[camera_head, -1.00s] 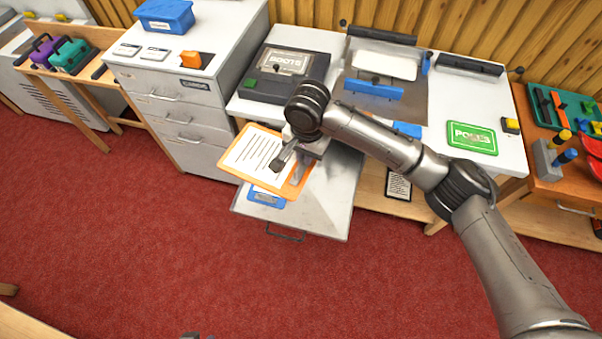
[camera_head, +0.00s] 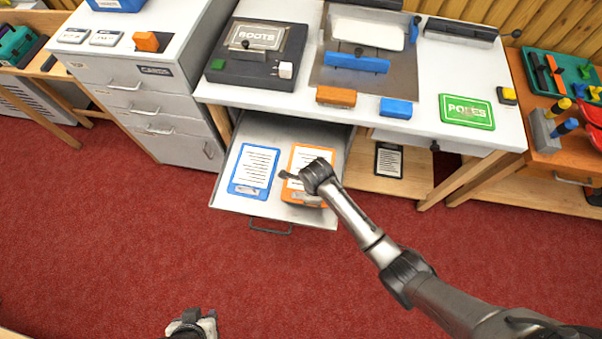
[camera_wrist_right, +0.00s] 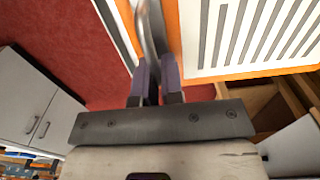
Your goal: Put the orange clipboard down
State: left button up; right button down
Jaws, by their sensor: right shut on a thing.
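The orange clipboard (camera_head: 299,160) with a white printed sheet is in or just above the open grey drawer (camera_head: 228,192), at its right side. It looks level; I cannot tell if it touches the drawer floor. My right gripper (camera_head: 295,177) is shut on it near its clip end; the wrist hides part of it. In the right wrist view the two fingers (camera_wrist_right: 158,80) close on a metal part beside the orange board (camera_wrist_right: 185,30). The blue clipboard (camera_head: 255,166) lies left of it, apart. My left gripper (camera_head: 192,326) is low at the bottom edge, away from the drawer.
The white bench top (camera_head: 440,75) above the drawer holds a dark ROOTS box (camera_head: 257,50), an orange block (camera_head: 336,97), a blue block (camera_head: 396,108) and a green POLES sign (camera_head: 467,111). A grey cabinet (camera_head: 160,80) stands left. A dark clipboard (camera_head: 388,160) lies on the lower shelf.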

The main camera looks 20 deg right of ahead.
notch_tip(320, 180, down, 4)
jog(key=shift+s+b, duration=0.1)
jog(key=shift+b, duration=0.4)
jog(key=shift+f, duration=0.6)
jog(key=shift+f+b, duration=0.8)
jog(key=shift+f, duration=0.75)
jog(key=c, duration=1.3)
grip_release()
jog(key=shift+f, duration=0.15)
jog(key=shift+o, duration=0.2)
